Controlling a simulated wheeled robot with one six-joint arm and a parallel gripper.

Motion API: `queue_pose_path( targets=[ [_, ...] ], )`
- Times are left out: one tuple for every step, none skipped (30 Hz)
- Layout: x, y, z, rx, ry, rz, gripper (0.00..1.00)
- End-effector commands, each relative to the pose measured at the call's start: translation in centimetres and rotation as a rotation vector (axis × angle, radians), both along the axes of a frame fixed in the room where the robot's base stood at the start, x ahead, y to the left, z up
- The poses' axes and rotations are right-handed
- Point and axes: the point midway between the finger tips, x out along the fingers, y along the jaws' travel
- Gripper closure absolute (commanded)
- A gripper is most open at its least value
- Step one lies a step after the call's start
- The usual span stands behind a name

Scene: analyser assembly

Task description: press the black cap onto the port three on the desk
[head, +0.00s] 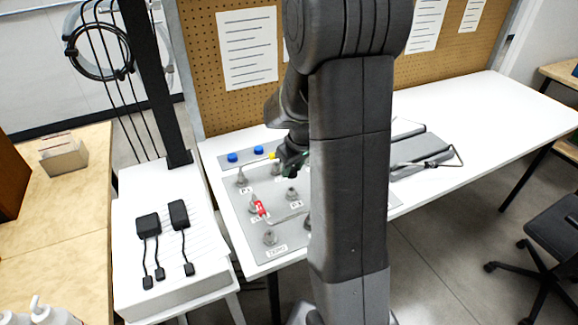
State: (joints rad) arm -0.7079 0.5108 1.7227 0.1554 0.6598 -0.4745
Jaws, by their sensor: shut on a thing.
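My gripper (286,168) is over the back part of the grey port plate (232,212) on the white desk. It is shut on a small dark thing, which looks like the black cap; the jaws and arm largely hide it. Several grey ports stand on the plate, among them one at the back left (241,177), one near the middle (291,194) and one at the front left (270,238). Their small labels are too blurred to tell which is port three. I cannot tell whether the cap touches a port. My arm hides the plate's right part.
A red connector (261,209) with a grey cable sits at a port on the left. A grey device (420,153) lies right of my arm. Black adapters (148,225) lie on the left side table. The desk's right end is clear.

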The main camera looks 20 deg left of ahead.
Motion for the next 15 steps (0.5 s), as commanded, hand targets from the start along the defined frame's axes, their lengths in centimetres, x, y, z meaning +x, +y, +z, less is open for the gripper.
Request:
queue_pose_path(
  targets=[
    [0.0, 0.0, -0.2, 0.000, 0.000, 0.000, 0.90],
    [0.0, 0.0, -0.3, 0.000, 0.000, 0.000, 0.90],
    [0.0, 0.0, -0.5, 0.000, 0.000, -0.001, 0.90],
    [0.0, 0.0, -0.7, 0.000, 0.000, -0.001, 0.90],
    [0.0, 0.0, -0.8, 0.000, 0.000, -0.001, 0.90],
    [0.0, 0.0, -1.0, 0.000, 0.000, -0.001, 0.90],
    [0.0, 0.0, -1.2, -0.001, 0.001, -0.001, 0.90],
    [0.0, 0.0, -1.4, -0.001, 0.001, -0.001, 0.90],
    [0.0, 0.0, -1.7, -0.001, 0.001, -0.001, 0.90],
    [0.0, 0.0, -1.9, -0.001, 0.001, -0.001, 0.90],
    [0.0, 0.0, -2.2, -0.001, 0.001, -0.001, 0.90],
    [0.0, 0.0, -2.4, 0.000, 0.002, -0.001, 0.90],
    [0.0, 0.0, -2.7, 0.000, 0.002, -0.001, 0.90],
    [0.0, 0.0, -2.9, 0.000, 0.002, -0.001, 0.90],
    [0.0, 0.0, -3.2, -0.001, 0.001, -0.001, 0.90]
  ],
)
